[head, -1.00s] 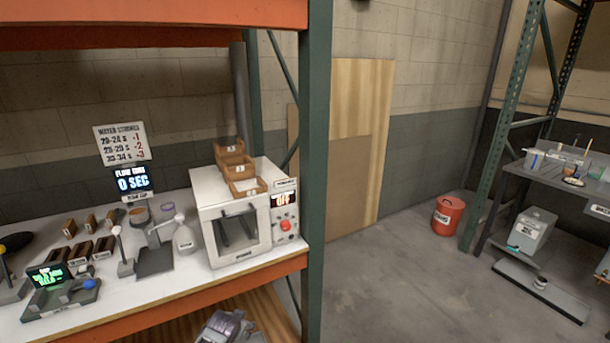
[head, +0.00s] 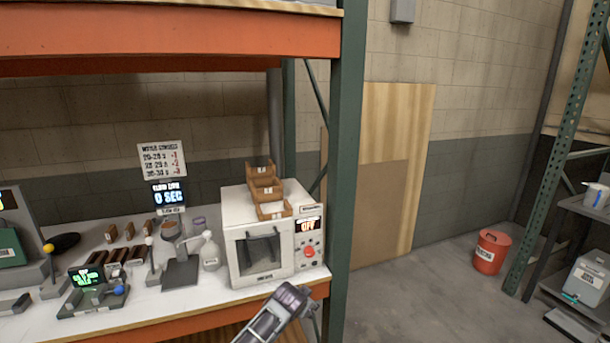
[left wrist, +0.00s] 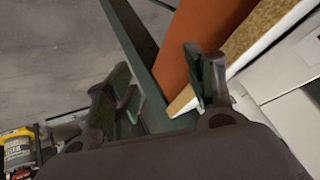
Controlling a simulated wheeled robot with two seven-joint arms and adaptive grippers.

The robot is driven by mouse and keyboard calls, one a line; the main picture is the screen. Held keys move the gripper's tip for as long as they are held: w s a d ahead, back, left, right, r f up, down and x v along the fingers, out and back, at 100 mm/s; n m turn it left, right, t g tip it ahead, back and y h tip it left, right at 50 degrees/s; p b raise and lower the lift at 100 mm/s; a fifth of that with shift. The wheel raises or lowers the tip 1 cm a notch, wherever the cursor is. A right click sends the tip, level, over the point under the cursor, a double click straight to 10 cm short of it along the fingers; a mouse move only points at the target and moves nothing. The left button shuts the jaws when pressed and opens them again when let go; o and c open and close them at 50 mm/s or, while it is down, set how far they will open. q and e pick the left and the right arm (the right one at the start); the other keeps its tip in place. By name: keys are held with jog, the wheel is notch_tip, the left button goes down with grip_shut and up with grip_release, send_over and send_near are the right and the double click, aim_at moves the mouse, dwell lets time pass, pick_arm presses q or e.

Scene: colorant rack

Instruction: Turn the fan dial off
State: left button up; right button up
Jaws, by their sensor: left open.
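A round red dial (head: 309,251) sits on the right front panel of a white oven-like box (head: 238,213) on the shelf. My right gripper is not in view.
A green post (head: 345,170) stands just right of the box. An orange beam (head: 170,37) runs overhead; another (head: 180,325) edges the shelf. Wooden trays (head: 264,188) stack on the box. A pump bottle (head: 209,252) and a scale (head: 93,290) stand left.

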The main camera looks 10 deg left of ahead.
pick_arm(q)
jog(key=w+d+r+m+t, duration=0.1)
jog(key=w+r+t, duration=0.15)
jog(key=r, duration=1.35)
jog(key=w+d+r+m+t+y+p, duration=0.1)
jog(key=w+r, duration=0.3)
jog(key=r, duration=1.1)
jog(key=w+d+r+m+t, duration=0.1)
jog(key=w+r+t, duration=0.15)
jog(key=r, duration=1.35)
jog(key=s+r+t+y, duration=0.1)
jog(key=s+r, duration=0.5)
jog(key=r, duration=0.8)
jog(key=s+a+r+n+t+y+p, duration=0.1)
jog(key=s+r, duration=0.5)
jog(key=r, duration=0.9)
jog(key=s+a+r+t+y, duration=0.1)
jog(key=s+r+t+y, duration=0.2)
jog(key=r, duration=1.1)
jog(key=s, duration=0.3)
jog(key=shift+a+r+y+p, duration=0.15)
jog(key=shift+r+y+p, duration=0.15)
jog(key=shift+p, duration=0.1)
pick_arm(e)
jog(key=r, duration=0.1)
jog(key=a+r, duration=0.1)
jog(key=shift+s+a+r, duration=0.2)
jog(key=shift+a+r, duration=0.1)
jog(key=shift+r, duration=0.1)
